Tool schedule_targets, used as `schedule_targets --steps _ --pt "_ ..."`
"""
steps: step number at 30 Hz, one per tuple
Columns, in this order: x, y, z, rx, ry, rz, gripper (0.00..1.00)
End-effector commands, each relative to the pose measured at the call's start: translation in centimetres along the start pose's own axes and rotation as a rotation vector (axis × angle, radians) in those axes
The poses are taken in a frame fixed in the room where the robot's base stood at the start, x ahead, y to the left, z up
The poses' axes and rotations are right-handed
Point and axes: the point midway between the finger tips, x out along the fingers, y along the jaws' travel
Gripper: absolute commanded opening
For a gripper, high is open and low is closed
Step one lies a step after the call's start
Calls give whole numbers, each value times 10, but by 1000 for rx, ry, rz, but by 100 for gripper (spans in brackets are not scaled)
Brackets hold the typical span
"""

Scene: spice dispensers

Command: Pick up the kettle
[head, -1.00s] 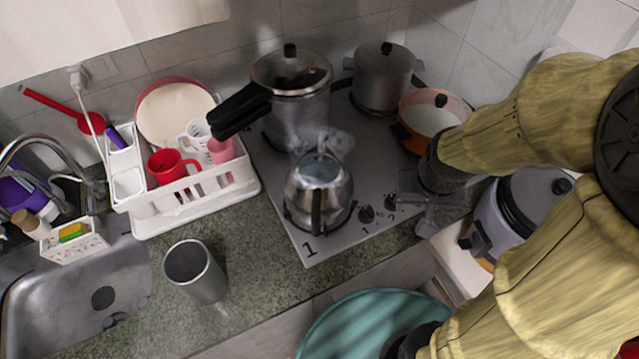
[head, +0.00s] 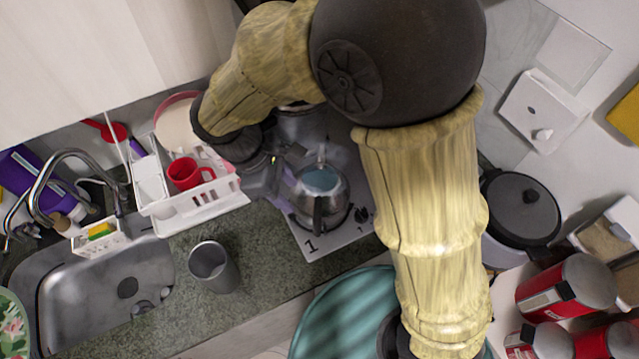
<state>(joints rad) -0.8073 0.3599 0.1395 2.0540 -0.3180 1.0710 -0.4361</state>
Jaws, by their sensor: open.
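The kettle (head: 318,203) is a shiny metal kettle with a dark handle facing the front. It stands upright on the front left burner of the stove (head: 312,246). My gripper (head: 282,186) is at the kettle's left side, near its upper body. It is open, and I cannot tell whether it touches the kettle. My arm covers most of the stove behind and to the right of the kettle.
A white dish rack (head: 205,208) with a red mug (head: 188,174) stands close left of my gripper. A metal cup (head: 213,268) is on the counter in front. The sink (head: 100,295) is left. A rice cooker (head: 520,207) and red canisters (head: 567,288) are right.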

Motion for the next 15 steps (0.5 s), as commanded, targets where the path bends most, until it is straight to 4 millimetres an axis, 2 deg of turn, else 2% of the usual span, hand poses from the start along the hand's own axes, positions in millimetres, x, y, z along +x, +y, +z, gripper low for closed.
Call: schedule_targets --steps 10,15 --pt "0 -1 -2 -13 -6 2 43" --pt "14 -1 -1 -12 -9 -1 43"
